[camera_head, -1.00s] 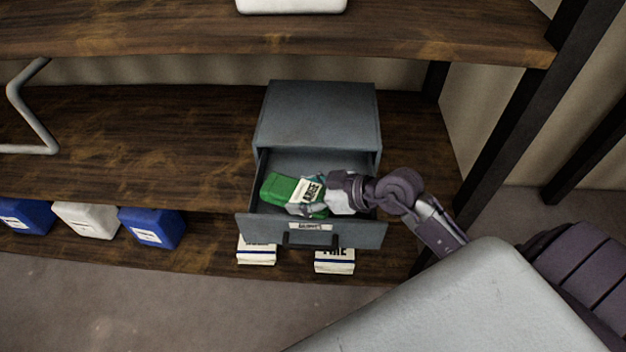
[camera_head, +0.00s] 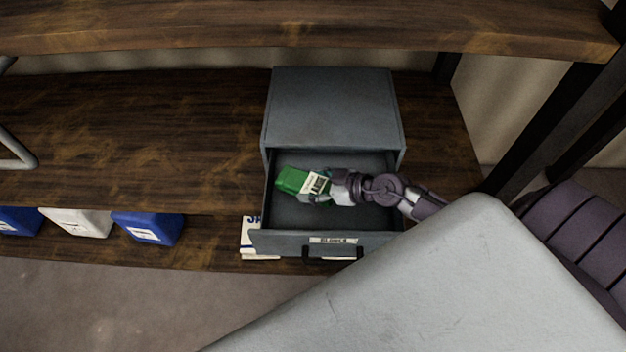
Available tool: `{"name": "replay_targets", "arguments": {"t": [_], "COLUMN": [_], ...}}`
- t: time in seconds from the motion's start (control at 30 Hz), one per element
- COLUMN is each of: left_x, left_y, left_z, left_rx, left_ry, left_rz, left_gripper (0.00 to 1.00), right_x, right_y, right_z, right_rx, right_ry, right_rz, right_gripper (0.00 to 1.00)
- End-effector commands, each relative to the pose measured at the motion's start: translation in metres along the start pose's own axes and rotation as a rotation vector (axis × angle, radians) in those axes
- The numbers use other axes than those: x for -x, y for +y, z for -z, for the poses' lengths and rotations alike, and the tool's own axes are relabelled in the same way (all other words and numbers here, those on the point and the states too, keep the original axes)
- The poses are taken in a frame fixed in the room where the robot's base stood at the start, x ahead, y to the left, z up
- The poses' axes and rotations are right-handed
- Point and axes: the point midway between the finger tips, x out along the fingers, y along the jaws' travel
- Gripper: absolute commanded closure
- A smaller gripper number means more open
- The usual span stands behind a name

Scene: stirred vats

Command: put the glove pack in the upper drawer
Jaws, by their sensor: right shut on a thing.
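The glove pack (camera_head: 293,180) is a green pack with a white printed label. It is within the outline of the open drawer (camera_head: 285,242), towards the left inside. My right gripper (camera_head: 325,188) reaches in from the right and is shut on the label end of the pack. I cannot tell whether the pack touches the drawer floor. The drawer is pulled out of a grey cabinet (camera_head: 333,105) and has a dark handle and a label on its front. The rest of the drawer inside looks empty. My left gripper is not in view.
The cabinet stands on a dark wooden shelf (camera_head: 130,130), with another shelf board (camera_head: 300,28) above. Below are blue bins (camera_head: 150,228), a white bin (camera_head: 80,222) and a white box (camera_head: 250,238) partly behind the drawer front. A dark post (camera_head: 550,125) stands at right.

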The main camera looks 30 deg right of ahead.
Motion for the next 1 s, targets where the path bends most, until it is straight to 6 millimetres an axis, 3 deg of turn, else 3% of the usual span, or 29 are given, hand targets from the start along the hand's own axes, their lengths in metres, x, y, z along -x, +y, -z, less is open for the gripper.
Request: {"name": "replay_targets", "arguments": {"t": [0.1, 0.2, 0.3, 0.47, 0.63, 0.93, 0.97, 1.0], "left_x": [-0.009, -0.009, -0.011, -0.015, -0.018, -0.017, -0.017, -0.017], "left_y": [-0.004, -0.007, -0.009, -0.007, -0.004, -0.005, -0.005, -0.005], "left_z": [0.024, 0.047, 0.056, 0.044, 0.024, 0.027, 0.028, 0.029], "left_rx": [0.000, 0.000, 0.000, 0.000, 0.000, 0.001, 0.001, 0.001], "left_ry": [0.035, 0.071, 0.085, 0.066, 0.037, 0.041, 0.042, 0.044], "left_rz": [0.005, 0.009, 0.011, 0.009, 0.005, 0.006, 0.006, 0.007], "left_gripper": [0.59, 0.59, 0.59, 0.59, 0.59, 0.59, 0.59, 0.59], "right_x": [-0.009, -0.011, -0.015, -0.024, -0.029, -0.030, -0.030, -0.030], "right_y": [0.000, 0.003, 0.015, 0.040, 0.037, 0.037, 0.037, 0.037], "right_z": [-0.015, -0.016, -0.014, -0.008, -0.020, -0.021, -0.022, -0.022], "right_rx": [0.000, 0.001, 0.003, 0.002, 0.000, 0.000, -0.001, 0.000], "right_ry": [0.001, 0.003, 0.003, 0.003, 0.002, 0.002, 0.002, 0.002], "right_rz": [0.000, -0.001, -0.003, -0.003, 0.000, 0.001, 0.001, 0.001], "right_gripper": [0.69, 0.69, 0.69, 0.69, 0.69, 0.69, 0.31, 0.25]}}
